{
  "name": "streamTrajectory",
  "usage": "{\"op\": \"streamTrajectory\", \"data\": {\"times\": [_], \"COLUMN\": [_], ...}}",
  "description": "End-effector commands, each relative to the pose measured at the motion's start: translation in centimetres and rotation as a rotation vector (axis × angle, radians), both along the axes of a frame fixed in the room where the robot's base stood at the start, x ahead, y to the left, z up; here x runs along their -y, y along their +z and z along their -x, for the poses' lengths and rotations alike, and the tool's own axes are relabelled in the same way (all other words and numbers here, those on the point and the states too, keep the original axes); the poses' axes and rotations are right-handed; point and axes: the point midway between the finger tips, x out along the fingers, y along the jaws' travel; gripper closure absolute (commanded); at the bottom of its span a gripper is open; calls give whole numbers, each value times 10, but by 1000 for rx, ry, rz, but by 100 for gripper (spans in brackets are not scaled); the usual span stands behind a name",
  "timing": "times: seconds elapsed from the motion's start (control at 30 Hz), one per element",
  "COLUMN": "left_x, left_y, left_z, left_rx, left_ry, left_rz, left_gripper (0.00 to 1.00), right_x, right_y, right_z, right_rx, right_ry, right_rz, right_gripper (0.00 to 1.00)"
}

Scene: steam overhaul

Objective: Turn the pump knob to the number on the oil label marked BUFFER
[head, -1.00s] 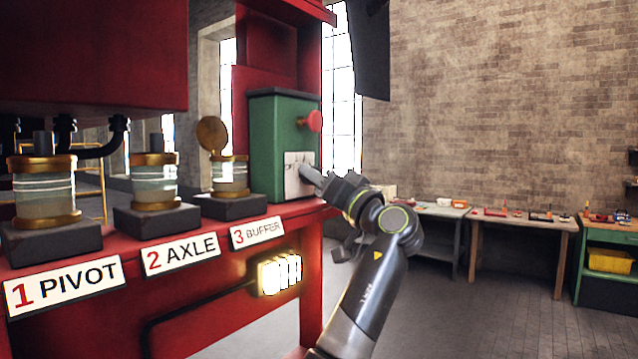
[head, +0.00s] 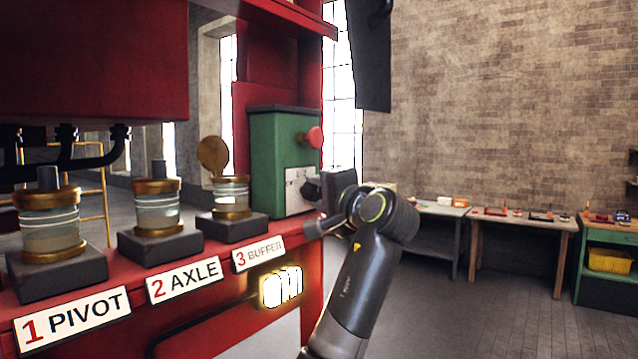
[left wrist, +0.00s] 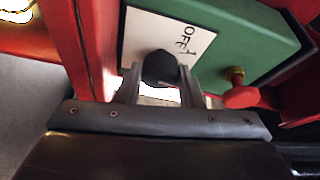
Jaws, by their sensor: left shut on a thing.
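The green pump box (head: 277,150) stands on the red shelf, with a white dial plate (head: 299,188) on its front. In the left wrist view the plate (left wrist: 205,40) shows "OFF" and a "1". My left gripper (left wrist: 160,85) is shut on the dark round pump knob (left wrist: 160,66), its fingers on either side. The knob's pointer is hidden. In the head view my left gripper (head: 322,190) is at the box front and covers part of the plate. The label "3 BUFFER" (head: 258,253) is below the right-hand oiler, beside "2 AXLE" (head: 183,280) and "1 PIVOT" (head: 72,317). My right gripper is out of view.
Workbenches (head: 520,220) line the far wall.

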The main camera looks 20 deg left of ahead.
Motion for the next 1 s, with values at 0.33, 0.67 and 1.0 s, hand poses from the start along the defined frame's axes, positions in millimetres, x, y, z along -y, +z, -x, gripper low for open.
{"op": "streamTrajectory", "data": {"times": [0.33, 0.67, 1.0], "left_x": [0, 0, 0], "left_y": [8, 8, 7], "left_z": [0, -1, -1], "left_rx": [-309, -587, -775], "left_ry": [2, 2, 2], "left_rz": [-113, -214, -283], "left_gripper": [89, 89, 89], "right_x": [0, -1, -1], "right_y": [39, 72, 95], "right_z": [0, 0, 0], "right_rx": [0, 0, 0], "right_ry": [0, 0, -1], "right_rz": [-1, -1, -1], "right_gripper": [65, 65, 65]}}
